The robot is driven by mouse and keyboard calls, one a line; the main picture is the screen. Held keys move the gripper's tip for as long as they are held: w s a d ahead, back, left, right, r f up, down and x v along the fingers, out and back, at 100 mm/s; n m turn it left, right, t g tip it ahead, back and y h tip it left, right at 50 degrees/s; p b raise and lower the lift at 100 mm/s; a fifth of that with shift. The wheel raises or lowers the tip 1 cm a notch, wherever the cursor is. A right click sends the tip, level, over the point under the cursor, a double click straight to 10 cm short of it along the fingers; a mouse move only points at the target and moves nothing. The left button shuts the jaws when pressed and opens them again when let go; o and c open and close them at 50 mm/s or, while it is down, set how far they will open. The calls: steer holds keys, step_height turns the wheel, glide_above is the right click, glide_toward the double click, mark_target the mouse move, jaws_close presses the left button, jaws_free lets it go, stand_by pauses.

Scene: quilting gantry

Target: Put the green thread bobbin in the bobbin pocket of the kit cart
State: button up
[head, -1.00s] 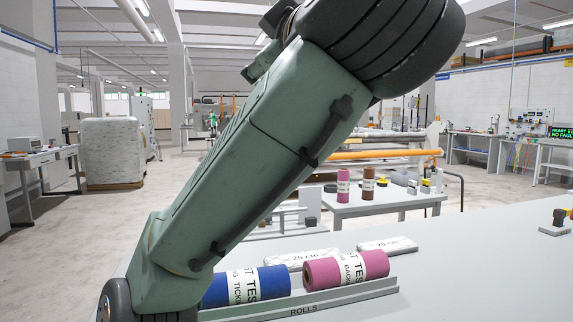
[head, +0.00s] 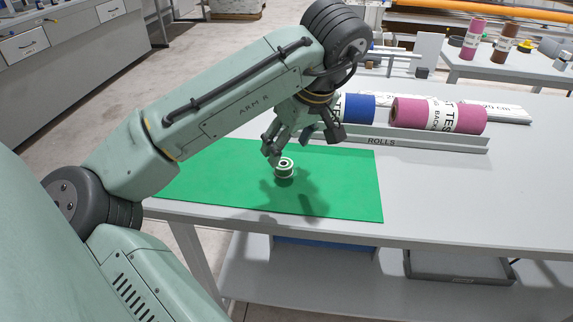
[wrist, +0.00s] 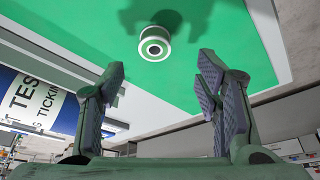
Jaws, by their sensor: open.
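The bobbin (head: 285,169) stands on the green cutting mat (head: 345,190), with pale flanges and a dark centre hole. Its thread is hard to tell from the green around it. In the wrist view the bobbin (wrist: 154,45) shows beyond the fingertips, near the top middle. My gripper (head: 302,143) is open and empty, pointing down just above and behind the bobbin; its spread fingers (wrist: 162,74) show in the wrist view, apart from the bobbin. I cannot make out the kit cart or its bobbin pocket in these views.
A rack marked ROLLS (head: 440,144) stands behind the mat, with a blue roll (head: 358,108) and a pink roll (head: 410,112). The table (head: 470,205) is clear to the right of the mat. A grey tray (head: 450,267) lies on the shelf below.

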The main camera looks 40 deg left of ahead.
mark_target(283, 163)
steer(key=shift+w+p+x, duration=0.15)
steer(key=shift+p+x, duration=0.25)
steer(key=shift+x, duration=1.3)
steer(key=shift+w+p+x, duration=0.15)
steer(key=shift+p+x, duration=0.25)
steer(key=shift+x, duration=1.25)
steer(key=shift+d, duration=0.1)
steer(key=shift+c, duration=0.6)
steer(key=c, duration=0.9)
steer(key=shift+c, duration=0.2)
